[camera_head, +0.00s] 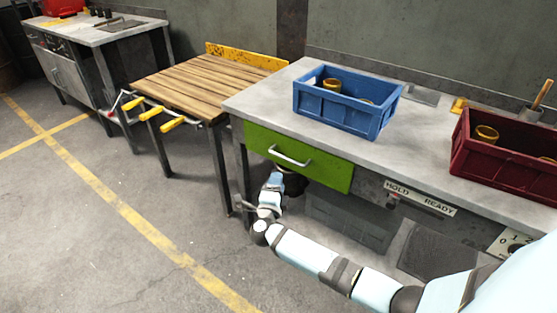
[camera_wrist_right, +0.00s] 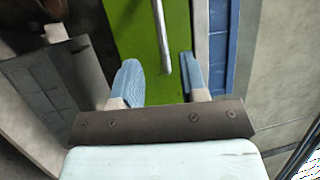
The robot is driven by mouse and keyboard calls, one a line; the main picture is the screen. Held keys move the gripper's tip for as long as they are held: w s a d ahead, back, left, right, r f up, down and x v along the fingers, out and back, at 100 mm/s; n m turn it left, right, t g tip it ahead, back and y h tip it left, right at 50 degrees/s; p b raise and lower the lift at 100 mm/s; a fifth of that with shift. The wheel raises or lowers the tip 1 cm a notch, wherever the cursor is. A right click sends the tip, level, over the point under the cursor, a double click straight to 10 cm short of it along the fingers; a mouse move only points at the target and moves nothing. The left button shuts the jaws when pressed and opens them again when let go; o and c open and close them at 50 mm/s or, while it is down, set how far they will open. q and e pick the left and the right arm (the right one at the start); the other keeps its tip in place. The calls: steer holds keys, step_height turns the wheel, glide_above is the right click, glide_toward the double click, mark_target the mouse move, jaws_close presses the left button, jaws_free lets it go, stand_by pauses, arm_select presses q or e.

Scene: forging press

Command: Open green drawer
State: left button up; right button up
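The green drawer (camera_head: 325,173) is set under the grey bench top, and its front looks flush and shut. Its silver bar handle (camera_head: 290,157) is on the front. My right gripper (camera_head: 291,182) is just below the handle in the head view; its fingertips are hard to make out there. In the right wrist view my right gripper (camera_wrist_right: 158,68) is open and empty, with blue fingers apart. The handle (camera_wrist_right: 163,45) shows between the two fingers against the green front (camera_wrist_right: 135,30); I cannot tell how far ahead it is. My left gripper is not in view.
A blue crate (camera_head: 338,111) and a dark red crate (camera_head: 500,158) with pots inside stand on the bench top (camera_head: 265,98). A wooden table (camera_head: 190,88) with yellow-handled clamps (camera_head: 173,125) stands to the left. The floor in front is clear.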

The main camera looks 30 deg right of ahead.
mark_target(284, 157)
steer(key=b+x, duration=0.2)
steer(key=x, duration=0.8)
steer(key=shift+w+d, duration=0.2)
steer(key=shift+w, duration=0.15)
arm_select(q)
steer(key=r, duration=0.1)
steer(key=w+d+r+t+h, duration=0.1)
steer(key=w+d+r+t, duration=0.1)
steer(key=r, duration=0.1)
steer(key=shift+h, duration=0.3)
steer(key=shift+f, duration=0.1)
arm_select(e)
jaws_close()
